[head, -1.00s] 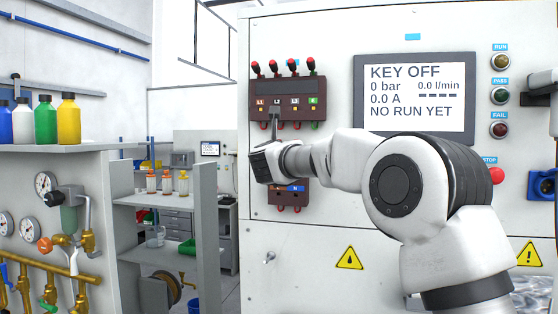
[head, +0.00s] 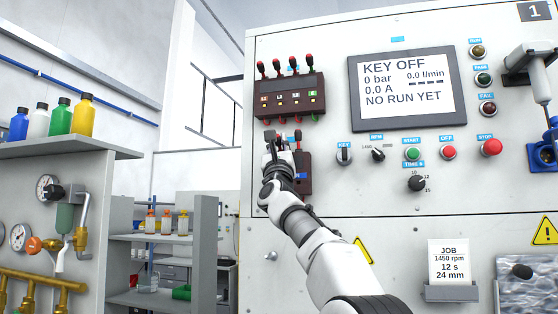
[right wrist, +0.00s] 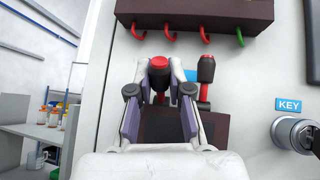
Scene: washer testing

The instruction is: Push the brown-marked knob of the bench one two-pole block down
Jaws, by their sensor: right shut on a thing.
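The two-pole block (head: 306,178) is a dark brown box on the bench panel, below the larger four-pole block. In the head view my right gripper (head: 277,138) covers its left part. In the right wrist view my right gripper (right wrist: 160,82) is shut on the block's left knob (right wrist: 160,70), which is black with a red top and stands up. The other knob (right wrist: 206,68), also red-topped on a red stem, stands up just right of the fingers. The brown mark is hidden, so I cannot read the gripped knob's colour mark. My left gripper is not in view.
The four-pole block (head: 290,98) with several raised red-topped knobs sits just above. The key switch (head: 344,155) and buttons are to the right. The screen (head: 407,90) reads KEY OFF. A shelf with bottles (head: 60,148) stands at the left.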

